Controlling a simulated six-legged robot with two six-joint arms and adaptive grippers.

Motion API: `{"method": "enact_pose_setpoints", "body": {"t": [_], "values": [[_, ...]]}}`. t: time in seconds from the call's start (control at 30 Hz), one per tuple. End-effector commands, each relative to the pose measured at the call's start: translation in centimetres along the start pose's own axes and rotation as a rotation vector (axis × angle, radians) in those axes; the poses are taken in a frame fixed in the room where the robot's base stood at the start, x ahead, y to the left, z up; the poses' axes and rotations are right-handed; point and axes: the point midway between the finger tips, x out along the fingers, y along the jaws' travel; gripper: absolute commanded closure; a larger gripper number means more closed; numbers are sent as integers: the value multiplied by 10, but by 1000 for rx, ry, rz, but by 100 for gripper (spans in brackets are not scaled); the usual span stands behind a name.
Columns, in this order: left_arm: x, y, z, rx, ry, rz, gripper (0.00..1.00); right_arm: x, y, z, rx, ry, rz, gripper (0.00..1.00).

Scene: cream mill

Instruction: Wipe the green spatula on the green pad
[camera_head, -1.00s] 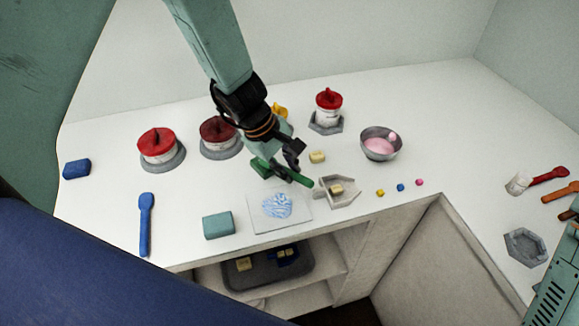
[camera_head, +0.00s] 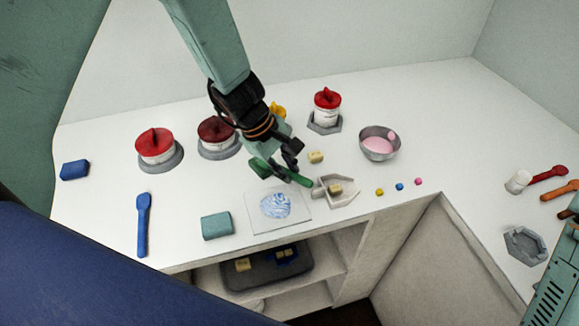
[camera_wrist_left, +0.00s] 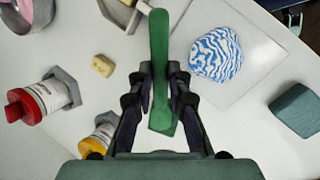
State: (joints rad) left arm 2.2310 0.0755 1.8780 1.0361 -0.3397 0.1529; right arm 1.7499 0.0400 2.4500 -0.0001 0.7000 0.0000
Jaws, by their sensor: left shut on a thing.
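My left gripper (camera_head: 284,164) is shut on the green spatula (camera_head: 268,170), which it holds above the counter, behind the white board. In the left wrist view the spatula (camera_wrist_left: 159,60) stands lengthwise between the fingers (camera_wrist_left: 161,92). The green pad (camera_head: 217,226), a teal block, lies on the counter left of the board. It also shows at the right of the left wrist view (camera_wrist_left: 298,108). The spatula is apart from the pad. My right gripper is not in view.
A blue-white striped mound (camera_head: 276,205) sits on the white board (camera_head: 295,222). A grey scoop-shaped tray (camera_head: 345,197) is right of it.

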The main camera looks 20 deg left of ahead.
Motion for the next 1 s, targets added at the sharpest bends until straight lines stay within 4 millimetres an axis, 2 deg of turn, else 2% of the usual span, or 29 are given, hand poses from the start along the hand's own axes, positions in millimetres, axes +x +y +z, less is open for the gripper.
{"method": "enact_pose_setpoints", "body": {"t": [0.37, 1.0], "values": [[-2, 1, 0, -1, 0, -1, 100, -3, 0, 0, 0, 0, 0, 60], [-39, 12, 10, 1, 0, 0, 100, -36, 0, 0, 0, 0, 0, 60]]}}
